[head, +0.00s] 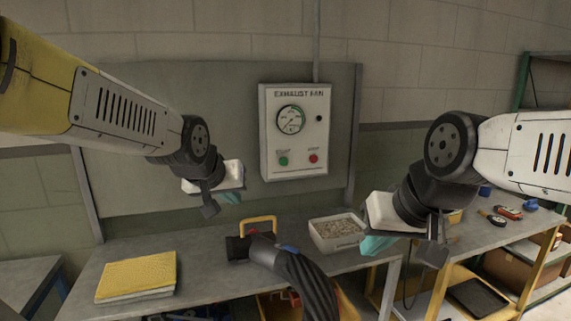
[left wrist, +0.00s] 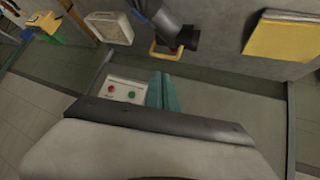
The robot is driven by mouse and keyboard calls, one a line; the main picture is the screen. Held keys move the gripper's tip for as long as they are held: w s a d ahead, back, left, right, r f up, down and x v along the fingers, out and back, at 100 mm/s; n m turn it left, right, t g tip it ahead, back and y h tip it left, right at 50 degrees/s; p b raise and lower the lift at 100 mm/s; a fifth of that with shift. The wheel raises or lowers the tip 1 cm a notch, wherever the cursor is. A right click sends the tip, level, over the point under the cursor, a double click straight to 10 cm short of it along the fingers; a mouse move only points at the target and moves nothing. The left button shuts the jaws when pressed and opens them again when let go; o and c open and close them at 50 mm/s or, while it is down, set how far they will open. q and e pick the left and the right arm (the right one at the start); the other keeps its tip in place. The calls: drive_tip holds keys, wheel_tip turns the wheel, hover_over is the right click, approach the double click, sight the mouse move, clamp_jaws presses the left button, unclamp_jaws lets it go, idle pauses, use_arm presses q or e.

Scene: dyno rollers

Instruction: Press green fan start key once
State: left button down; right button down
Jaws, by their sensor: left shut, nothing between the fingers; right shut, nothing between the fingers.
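The exhaust fan box (head: 295,131) is a pale panel on the wall board, with a round dial (head: 291,119) at its upper middle. Its green start key (head: 283,161) is at the lower left and a red key (head: 313,158) is to its right. In the left wrist view the green key (left wrist: 131,93) and red key (left wrist: 110,88) show beside the fingers. My left gripper (head: 229,196) is shut and empty, left of and below the box, apart from it in the head view. My right gripper (head: 376,244) is shut and empty, above the bench's right part.
A shelf with tools (head: 508,212) stands at right. The wall left of the box is clear.

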sight(284, 162)
use_arm(q)
drive_tip(key=w+d+f+n+t+h, duration=0.1)
drive_tip(key=w+d, duration=0.3)
drive_tip(key=w, duration=0.5)
drive_tip(key=w+d+f+n+t+h, duration=0.1)
drive_tip(key=w+d+f+t+h, duration=0.1)
drive_tip(key=w, duration=0.6)
drive_tip(key=w+d+f+n+t+h, duration=0.1)
drive_tip(key=w+d+f+t+h, duration=0.1)
drive_tip(key=w+d+t+h, duration=0.2)
drive_tip(key=w+d, duration=0.3)
drive_tip(key=w, duration=0.2)
drive_tip(key=shift+w+d+f+n+t, duration=0.15)
drive_tip(key=shift+w+d+n+t, duration=0.15)
drive_tip(key=shift+d+n, duration=0.1)
drive_tip(key=w+a, duration=0.2)
drive_tip(key=w, duration=0.6)
drive_tip(key=shift+w+a, duration=0.2)
drive_tip(key=shift+a, duration=0.2)
drive_tip(key=shift+w, duration=0.1)
drive_tip(key=shift+w+a, duration=0.15)
drive_tip(key=shift+w, duration=0.15)
